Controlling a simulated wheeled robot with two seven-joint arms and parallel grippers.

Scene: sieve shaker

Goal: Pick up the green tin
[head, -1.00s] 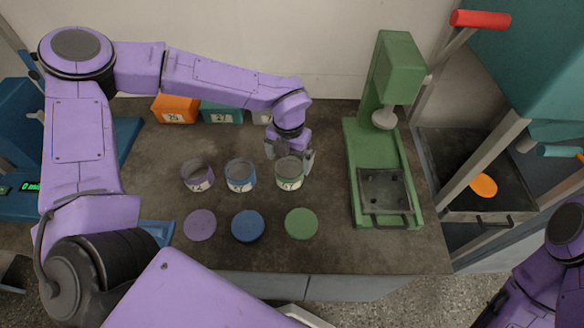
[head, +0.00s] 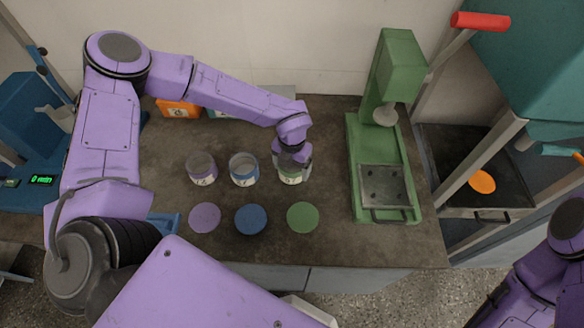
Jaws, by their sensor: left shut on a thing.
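The green tin (head: 290,178) stands on the dark worktop in the head view, right of the purple and blue tins, with a pale label on its front. My left gripper (head: 293,164) is over it, shut on it, and hides most of its top. I cannot tell whether the tin is clear of the worktop. A round green lid (head: 303,217) lies flat just in front of the tin. My right arm shows at the lower right edge, but its gripper is out of view.
A purple tin (head: 202,170) and a blue tin (head: 244,170) stand close on the left. A purple lid (head: 205,217) and a blue lid (head: 250,219) lie in front. A green press (head: 362,150) stands right. An orange box (head: 178,108) is at the back.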

